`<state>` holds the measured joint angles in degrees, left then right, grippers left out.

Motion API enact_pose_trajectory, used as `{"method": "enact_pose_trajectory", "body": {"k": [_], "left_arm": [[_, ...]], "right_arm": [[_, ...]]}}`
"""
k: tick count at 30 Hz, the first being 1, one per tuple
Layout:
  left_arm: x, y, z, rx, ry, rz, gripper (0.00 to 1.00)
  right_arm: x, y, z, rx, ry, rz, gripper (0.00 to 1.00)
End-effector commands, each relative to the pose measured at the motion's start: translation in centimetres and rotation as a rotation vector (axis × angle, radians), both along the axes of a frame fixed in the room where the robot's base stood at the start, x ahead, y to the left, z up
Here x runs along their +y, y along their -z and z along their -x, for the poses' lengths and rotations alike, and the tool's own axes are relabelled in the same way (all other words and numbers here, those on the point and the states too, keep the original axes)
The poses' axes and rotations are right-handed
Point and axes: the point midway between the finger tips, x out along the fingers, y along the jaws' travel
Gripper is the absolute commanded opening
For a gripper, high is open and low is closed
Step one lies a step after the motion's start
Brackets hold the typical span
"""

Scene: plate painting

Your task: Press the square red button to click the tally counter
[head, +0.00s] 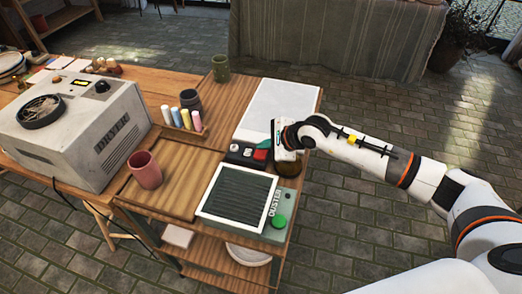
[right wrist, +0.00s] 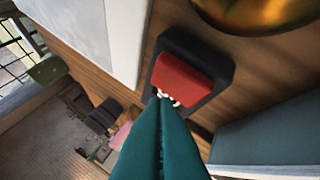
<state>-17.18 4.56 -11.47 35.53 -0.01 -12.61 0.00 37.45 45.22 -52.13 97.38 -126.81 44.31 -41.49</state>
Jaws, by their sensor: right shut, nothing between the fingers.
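The square red button (head: 261,155) sits on a dark block at the right part of the table. In the right wrist view the red button (right wrist: 185,78) is large, on its black base (right wrist: 218,75), with small pale marks at its near edge. My right gripper (head: 265,145) is shut and empty, pointing down at the button. Its teal fingertips (right wrist: 162,103) overlap the button's near edge in the right wrist view; I cannot tell whether they touch it. A dark device with small light parts (head: 240,150), perhaps the tally counter, stands just left of the button. My left gripper is not in view.
A white panel (head: 280,108) lies behind the button. A brassy round object (right wrist: 257,12) is close beside it. The duster unit (head: 280,221) with a green button is in front. Chalk-like sticks (head: 186,119), cups and a dryer box (head: 85,125) stand left.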

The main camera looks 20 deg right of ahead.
Motion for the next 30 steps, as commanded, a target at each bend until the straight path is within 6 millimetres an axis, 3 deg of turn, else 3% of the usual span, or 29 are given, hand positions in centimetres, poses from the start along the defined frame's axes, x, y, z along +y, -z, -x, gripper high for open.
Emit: {"method": "enact_pose_trajectory", "body": {"k": [8, 24, 30], "left_arm": [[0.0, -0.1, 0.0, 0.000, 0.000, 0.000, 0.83], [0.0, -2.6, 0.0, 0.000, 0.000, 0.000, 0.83], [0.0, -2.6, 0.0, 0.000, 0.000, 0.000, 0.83]], "right_arm": [[0.0, -0.1, 0.0, -0.001, 0.001, 0.000, 0.00], [0.0, -4.9, 0.0, -0.001, 0.000, 0.001, 0.00], [0.0, -5.0, 0.0, -0.001, 0.000, 0.001, 0.00]]}}
